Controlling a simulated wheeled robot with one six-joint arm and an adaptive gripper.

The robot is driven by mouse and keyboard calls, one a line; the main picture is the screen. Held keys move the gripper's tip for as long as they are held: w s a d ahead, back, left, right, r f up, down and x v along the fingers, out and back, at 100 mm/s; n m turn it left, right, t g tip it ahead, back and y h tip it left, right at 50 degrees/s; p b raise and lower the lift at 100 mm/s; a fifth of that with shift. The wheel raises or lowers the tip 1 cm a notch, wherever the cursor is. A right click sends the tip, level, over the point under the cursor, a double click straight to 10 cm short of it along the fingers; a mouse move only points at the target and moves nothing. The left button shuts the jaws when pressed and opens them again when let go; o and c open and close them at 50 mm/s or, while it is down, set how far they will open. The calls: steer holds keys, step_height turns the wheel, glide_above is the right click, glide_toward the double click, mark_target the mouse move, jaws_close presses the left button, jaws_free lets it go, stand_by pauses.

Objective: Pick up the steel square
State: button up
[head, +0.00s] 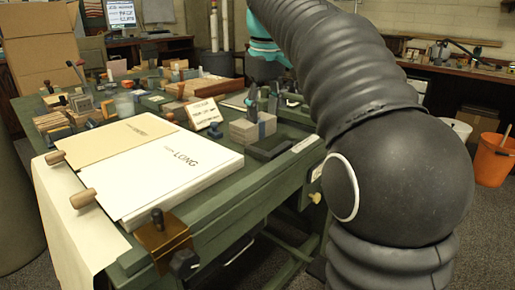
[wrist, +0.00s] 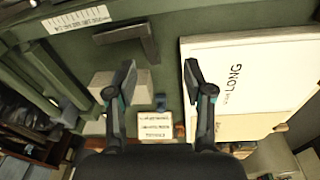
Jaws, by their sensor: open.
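A dark grey L-shaped piece, which looks like the steel square (wrist: 150,46), lies on the green table in the upper middle of the wrist view. In the head view a dark flat shape lies at the matching place beside the grey blocks; I cannot make out its outline there. My gripper (wrist: 160,76) is open and empty, its two fingers well apart. In the wrist view the square lies above the fingertips, more toward the left finger, and is not touched. In the head view my gripper (head: 263,103) hangs over the table near the grey blocks.
Pale grey blocks (head: 243,132) stand close to the square, partly behind the left finger in the wrist view. A white sheet stack (head: 190,172) marked LONG lies to their left. A small lettered card (head: 203,114) stands behind. Bare green table surrounds the square.

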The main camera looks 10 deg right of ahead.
steer(key=r+n+g, duration=0.1)
steer(key=n, duration=0.1)
glide_above(260, 151)
steer(key=w+a, duration=0.1)
steer(key=shift+g, duration=0.3)
step_height(260, 151, down, 8)
steer(key=shift+w+f, duration=0.15)
steer(key=shift+f, duration=0.05)
steer(key=f, duration=0.1)
steer(key=s+f+b, duration=0.1)
steer(key=d+f, duration=0.1)
steer(key=f, duration=0.1)
steer(key=shift+s+f, duration=0.1)
steer(key=shift+s, duration=0.05)
steer(key=shift+f+b, duration=0.3)
steer(key=shift+f, duration=0.25)
jaws_close()
